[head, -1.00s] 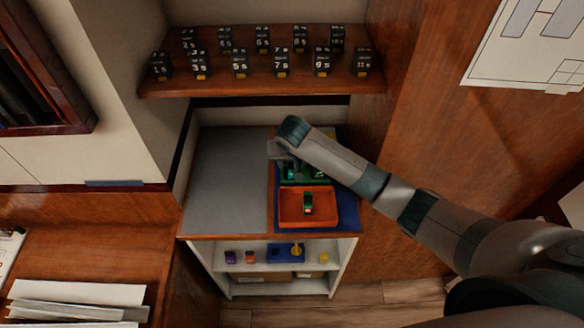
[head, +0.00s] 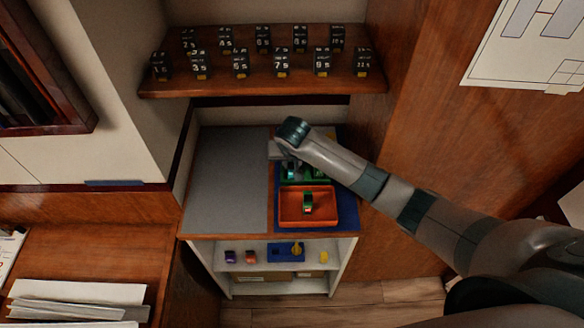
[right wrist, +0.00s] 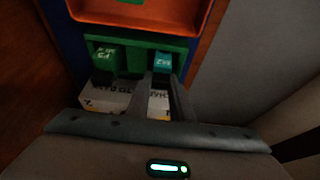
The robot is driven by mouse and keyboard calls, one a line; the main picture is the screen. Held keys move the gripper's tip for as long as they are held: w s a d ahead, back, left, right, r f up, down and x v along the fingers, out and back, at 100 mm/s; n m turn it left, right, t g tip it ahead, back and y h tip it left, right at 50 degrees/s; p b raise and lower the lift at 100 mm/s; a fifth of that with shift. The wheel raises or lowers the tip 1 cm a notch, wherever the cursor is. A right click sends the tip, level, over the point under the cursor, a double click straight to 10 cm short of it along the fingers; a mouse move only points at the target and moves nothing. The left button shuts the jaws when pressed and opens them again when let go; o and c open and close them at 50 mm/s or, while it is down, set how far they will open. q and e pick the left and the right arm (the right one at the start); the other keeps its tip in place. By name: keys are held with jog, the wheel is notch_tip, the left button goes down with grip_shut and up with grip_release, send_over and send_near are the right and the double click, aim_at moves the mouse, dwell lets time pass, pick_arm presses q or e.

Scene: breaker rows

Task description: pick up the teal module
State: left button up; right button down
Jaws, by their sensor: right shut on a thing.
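The teal module (right wrist: 163,61) is between the fingers of my right gripper (right wrist: 160,88) in the right wrist view. It is at the right end of a green holder (right wrist: 134,46); I cannot tell whether it is still seated or slightly raised. A green module (right wrist: 106,60) with a white label is at the holder's left side. In the head view, my right gripper (head: 290,166) is over the green holder (head: 318,172), behind the orange tray, and my arm hides part of it. My left gripper is not in view.
The orange tray (head: 290,218) holds a green piece (head: 308,203) on a blue mat (head: 346,211). A grey surface (head: 225,180) to the left is clear. Several numbered black blocks stand on the wooden shelf (head: 270,85) above. A lower shelf holds small coloured pieces and a blue block (head: 280,254).

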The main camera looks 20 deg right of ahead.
jog(key=shift+r, duration=0.15)
jog(key=shift+w+r+b, duration=0.1)
jog(key=shift+r+b, duration=0.5)
notch_tip(320, 180, up, 2)
jog(key=shift+r+b, duration=0.25)
jog(key=shift+b, duration=0.5)
jog(key=s+d+r+b, duration=0.3)
jog(key=s+d+r, duration=0.4)
jog(key=s+d, duration=0.1)
jog(key=shift+s+b, duration=0.3)
jog(key=shift+s, duration=0.1)
jog(key=shift+r, duration=0.15)
jog(key=shift+r+p, duration=2.35)
jog(key=shift+p, duration=0.8)
